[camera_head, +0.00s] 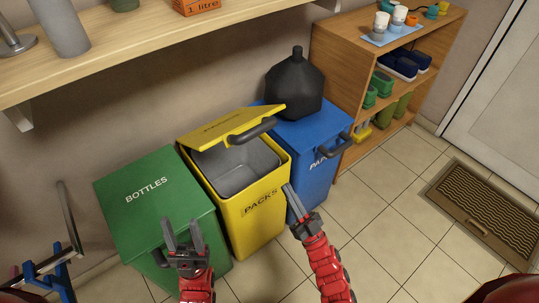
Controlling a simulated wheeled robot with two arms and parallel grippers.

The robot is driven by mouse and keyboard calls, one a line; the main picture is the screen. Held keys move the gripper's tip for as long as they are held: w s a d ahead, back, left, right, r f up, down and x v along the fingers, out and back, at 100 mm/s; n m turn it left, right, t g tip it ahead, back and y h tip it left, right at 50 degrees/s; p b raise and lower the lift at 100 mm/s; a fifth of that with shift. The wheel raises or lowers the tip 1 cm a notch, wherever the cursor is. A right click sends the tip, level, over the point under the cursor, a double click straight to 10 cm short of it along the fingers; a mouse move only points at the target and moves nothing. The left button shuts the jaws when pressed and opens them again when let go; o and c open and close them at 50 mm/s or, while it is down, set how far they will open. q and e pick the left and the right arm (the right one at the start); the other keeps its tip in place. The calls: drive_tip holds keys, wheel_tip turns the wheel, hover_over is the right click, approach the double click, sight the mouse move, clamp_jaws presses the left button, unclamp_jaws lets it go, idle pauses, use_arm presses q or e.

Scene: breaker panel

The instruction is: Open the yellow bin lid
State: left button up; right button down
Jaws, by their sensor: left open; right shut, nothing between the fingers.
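The yellow bin (250,222) marked PACKS stands between a green bin and a blue bin. Its yellow lid (225,127) is raised at a slant, hinged at the back, and the grey inside shows. A dark handle (252,130) is on the lid's front edge. My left gripper (182,226) is open and empty, pointing up in front of the green bin, apart from the lid. My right gripper (289,190) is shut with nothing in it, in front of the yellow bin's right front corner in the picture, below the lid and apart from its handle.
The green bin (150,188) is shut. A wooden shelf (70,60) overhangs at upper left. A shelf unit (335,50) stands right. Tiled floor (385,210) is clear before a doormat (485,210).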

drive_tip(key=x, duration=1.4)
drive_tip(key=shift+d+r+b, duration=0.2)
drive_tip(key=shift+r+b, duration=0.05)
drive_tip(key=shift+b, duration=0.2)
drive_tip(key=shift+s, duration=0.1)
drive_tip(key=w+a+r+g+h+p, duration=0.2)
drive_tip(key=w+a+r+p, duration=0.3)
drive_tip(key=p, duration=1.1)
drive_tip(key=w+a+r+g+h+p, duration=0.2)
drive_tip(key=w+a+r+p, duration=0.3)
drive_tip(key=w+r+p, duration=0.4)
drive_tip(key=shift+w+a+r+g+h+p, duration=0.25)
drive_tip(key=shift+r+g+p, duration=0.8)
drive_tip(key=shift+p, duration=2.65)
drive_tip(key=shift+s+r+t, duration=0.1)
drive_tip(key=shift+r+t, duration=0.15)
drive_tip(key=shift+r, duration=0.05)
